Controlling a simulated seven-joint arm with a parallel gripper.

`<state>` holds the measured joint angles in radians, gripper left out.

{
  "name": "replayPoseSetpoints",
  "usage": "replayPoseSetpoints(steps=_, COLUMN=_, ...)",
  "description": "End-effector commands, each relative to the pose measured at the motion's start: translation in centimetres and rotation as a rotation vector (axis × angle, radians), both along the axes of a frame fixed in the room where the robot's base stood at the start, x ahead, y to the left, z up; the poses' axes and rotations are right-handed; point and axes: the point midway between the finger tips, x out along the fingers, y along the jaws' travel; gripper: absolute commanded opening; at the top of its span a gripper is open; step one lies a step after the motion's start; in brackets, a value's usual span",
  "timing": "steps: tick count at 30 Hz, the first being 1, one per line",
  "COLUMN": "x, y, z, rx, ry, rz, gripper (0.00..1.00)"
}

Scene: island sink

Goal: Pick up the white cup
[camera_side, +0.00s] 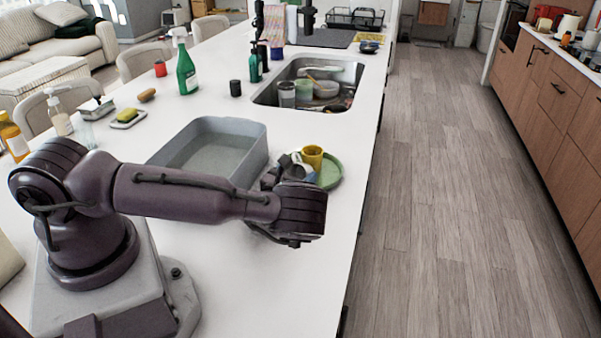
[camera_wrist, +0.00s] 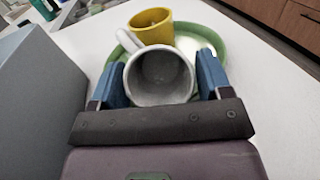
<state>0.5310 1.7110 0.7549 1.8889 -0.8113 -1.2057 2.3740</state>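The white cup (camera_wrist: 160,78) shows in the wrist view with its open mouth towards the camera and its handle at the upper left. My gripper (camera_wrist: 162,80) has its two blue fingers spread, one on each side of the cup. The cup sits between them, and I cannot tell whether either finger touches it. In the side view my gripper (camera_side: 283,185) is low at the near edge of the green plate (camera_side: 331,174). There the cup is largely hidden behind my wrist.
A yellow cup (camera_side: 312,156) stands on the plate just beyond the white cup. A grey basin (camera_side: 256,160) is close on the left. The sink (camera_side: 343,72) holding dishes lies farther back. The countertop's right edge is near; bare counter lies in front.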

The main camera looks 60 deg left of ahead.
Motion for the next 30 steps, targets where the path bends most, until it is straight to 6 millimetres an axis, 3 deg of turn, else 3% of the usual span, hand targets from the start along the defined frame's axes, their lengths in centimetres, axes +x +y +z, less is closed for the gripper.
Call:
replayPoseSetpoints(steps=1, x=0.0, y=0.0, z=0.0, rx=0.0, ry=0.0, rz=0.0, gripper=0.6)
replayPoseSetpoints(steps=4, x=0.0, y=0.0, z=0.0, rx=0.0, ry=0.0, rz=0.0, gripper=0.37)
replayPoseSetpoints(steps=6, x=0.0, y=0.0, z=0.0, rx=0.0, ry=-0.001, rz=0.0, gripper=0.33)
replayPoseSetpoints(steps=14, x=0.0, y=0.0, z=0.6, rx=0.002, ry=0.0, rz=-0.001, gripper=0.33)
replayPoseSetpoints(steps=24, x=0.0, y=-0.1, z=7.1, rx=0.003, ry=-0.003, rz=0.001, gripper=0.33)
replayPoseSetpoints(steps=30, x=0.0, y=-0.1, z=9.6, rx=-0.011, ry=0.013, rz=0.0, gripper=0.33)
